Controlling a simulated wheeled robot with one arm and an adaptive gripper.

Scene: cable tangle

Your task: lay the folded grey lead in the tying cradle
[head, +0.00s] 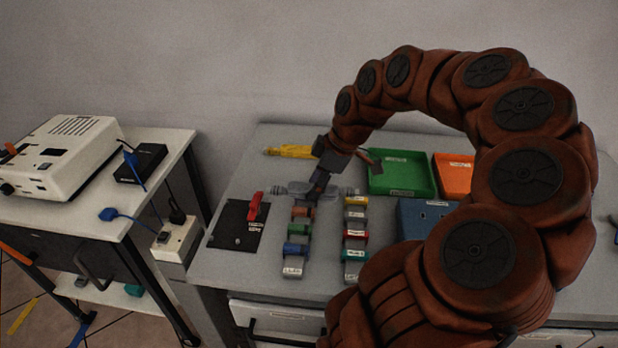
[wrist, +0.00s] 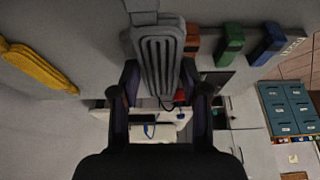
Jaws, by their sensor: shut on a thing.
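The folded grey lead (head: 292,188) is a flat looped bundle lying crosswise over the grey table in the head view. It fills the upper middle of the wrist view (wrist: 158,60), with its loops running lengthwise. My gripper (head: 318,186) is shut on it near its middle, with one finger on each side in the wrist view (wrist: 158,90). I cannot tell whether the lead touches the table. Two rows of coloured, labelled blocks, a left row (head: 297,240) and a right row (head: 355,235), stand just in front of it. I cannot tell which fixture is the tying cradle.
A yellow bundle (head: 290,151) lies behind. A green tray (head: 402,175), an orange tray (head: 453,176) and a blue box (head: 425,215) stand to the right. A black panel with a red lever (head: 254,207) lies left. A separate bench (head: 70,215) holds a white instrument (head: 65,158).

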